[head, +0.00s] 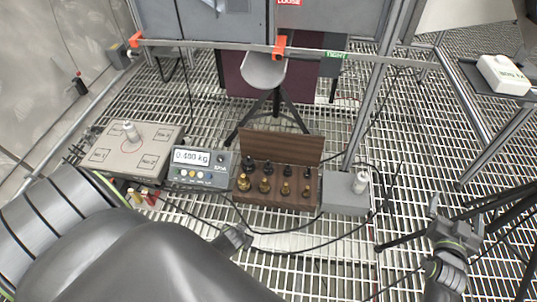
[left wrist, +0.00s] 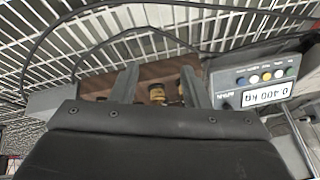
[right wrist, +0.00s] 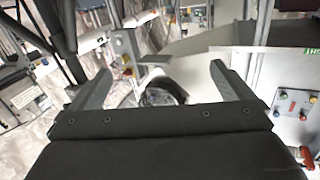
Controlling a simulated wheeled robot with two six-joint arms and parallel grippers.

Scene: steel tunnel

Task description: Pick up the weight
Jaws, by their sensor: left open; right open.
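Several brass and dark weights (head: 264,184) stand in rows in an open wooden case (head: 283,145) at the middle of the head view. My right gripper (head: 455,215) is open and empty at the right, apart from the weights.
The scale display (head: 192,157) reads 0.400 kg and sits between platform and case. Cables cross the surface around the case. Dark tripod legs (head: 500,205) are near my right gripper.

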